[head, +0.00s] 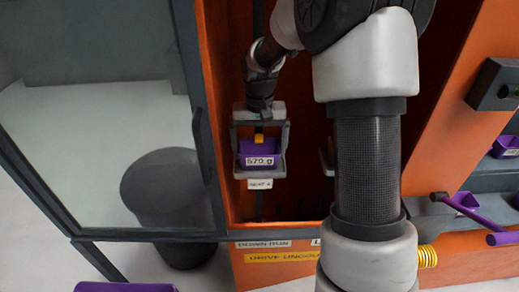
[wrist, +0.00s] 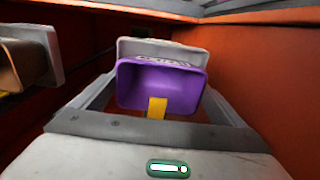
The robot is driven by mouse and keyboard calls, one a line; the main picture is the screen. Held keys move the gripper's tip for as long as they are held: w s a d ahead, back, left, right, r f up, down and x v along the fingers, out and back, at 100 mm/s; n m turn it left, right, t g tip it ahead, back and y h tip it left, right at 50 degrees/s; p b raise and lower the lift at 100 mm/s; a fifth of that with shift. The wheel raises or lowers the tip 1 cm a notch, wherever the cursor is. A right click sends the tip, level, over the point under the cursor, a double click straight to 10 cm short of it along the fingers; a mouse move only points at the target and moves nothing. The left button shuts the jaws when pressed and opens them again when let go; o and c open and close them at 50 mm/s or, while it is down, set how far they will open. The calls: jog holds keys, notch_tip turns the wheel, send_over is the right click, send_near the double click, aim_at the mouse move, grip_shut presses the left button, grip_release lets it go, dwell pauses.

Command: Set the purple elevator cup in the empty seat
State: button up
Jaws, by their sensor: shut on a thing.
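The purple elevator cup (head: 260,156) bears a white label reading "570 g" and a yellow tab. My gripper (head: 259,146) is shut on it, with a finger along each side. In the wrist view the cup (wrist: 160,88) sits between the fingertips, its open mouth facing the camera. A grey seat bracket (head: 259,173) with a small white label shows just below the cup in the head view. Its pale plate (wrist: 160,47) stands right behind the cup in the wrist view. The cup hides most of this seat, so I cannot tell whether it rests there.
Orange casing walls (head: 220,80) enclose the shaft closely. A neighbouring grey bracket with a brown cup (wrist: 22,65) is at the left of the wrist view. A glazed door frame (head: 203,140) stands left; a purple-handled lever (head: 480,218) sits right.

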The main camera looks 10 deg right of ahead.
jog(key=o, duration=1.4)
jog(key=shift+s+f, duration=0.15)
jog(key=shift+f, duration=0.35)
jog(key=shift+r, duration=0.1)
